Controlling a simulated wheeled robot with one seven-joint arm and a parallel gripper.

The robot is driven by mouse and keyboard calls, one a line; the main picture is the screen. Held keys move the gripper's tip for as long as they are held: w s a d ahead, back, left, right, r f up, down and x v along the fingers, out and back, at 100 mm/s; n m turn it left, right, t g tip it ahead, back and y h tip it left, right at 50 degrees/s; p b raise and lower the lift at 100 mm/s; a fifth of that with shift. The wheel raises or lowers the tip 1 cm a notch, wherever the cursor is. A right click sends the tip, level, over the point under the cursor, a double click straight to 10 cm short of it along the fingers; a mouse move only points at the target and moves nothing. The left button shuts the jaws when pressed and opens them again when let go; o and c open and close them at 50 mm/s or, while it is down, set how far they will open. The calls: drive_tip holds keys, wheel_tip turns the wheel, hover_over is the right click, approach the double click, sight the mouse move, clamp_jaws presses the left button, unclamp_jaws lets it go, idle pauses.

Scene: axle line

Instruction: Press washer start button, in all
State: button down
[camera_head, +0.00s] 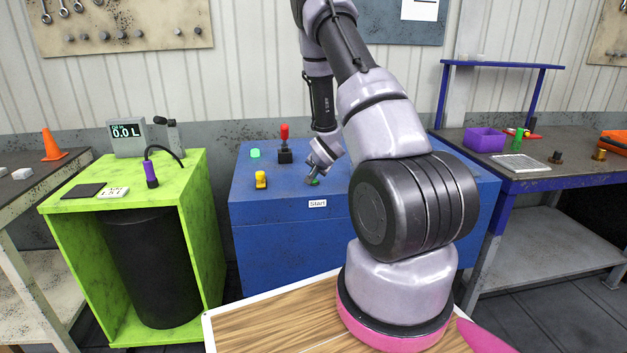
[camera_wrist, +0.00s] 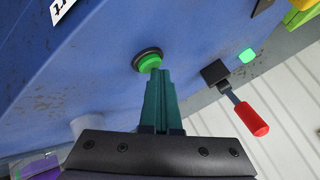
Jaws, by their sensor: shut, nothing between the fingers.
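The blue washer cabinet (camera_head: 290,238) stands in the middle of the head view. Its green start button (camera_wrist: 149,61) in a dark ring shows in the wrist view, close to a white "Start" label (camera_head: 317,203). My gripper (camera_head: 314,181) is shut, with teal fingers (camera_wrist: 158,80) whose tips reach the button and overlap its lower edge in the wrist view. I cannot tell for certain whether they touch or press it. In the head view my gripper and wrist hide most of the button.
A red-handled lever (camera_head: 285,138), a green light (camera_head: 255,153) and a yellow control (camera_head: 261,180) stand on the cabinet top. A lime-green stand (camera_head: 212,225) with a display (camera_head: 126,134) is to the left. A workbench with a purple bin (camera_head: 485,140) is to the right.

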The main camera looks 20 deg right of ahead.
drive_tip(key=shift+r, duration=0.9)
drive_tip(key=shift+r, duration=2.5)
drive_tip(key=shift+r, duration=0.1)
wheel_tip(320, 180, up, 11)
hover_over(314, 181)
drive_tip(key=s+a, duration=0.3)
drive_tip(key=s+a+r+n, duration=0.2)
drive_tip(key=s+a+r, duration=0.3)
drive_tip(key=s+r, duration=0.6)
drive_tip(key=s+a+r+n+g+y, duration=0.1)
drive_tip(key=s+a+r, duration=0.3)
drive_tip(key=s, duration=0.7)
drive_tip(key=s+a+r+n+y, duration=0.2)
drive_tip(key=s+a+r+n, duration=0.2)
drive_tip(key=s, duration=0.6)
drive_tip(key=shift+s+a+r+g+y, duration=0.35)
drive_tip(key=shift+a+r, duration=0.3)
drive_tip(key=shift+a, duration=0.4)
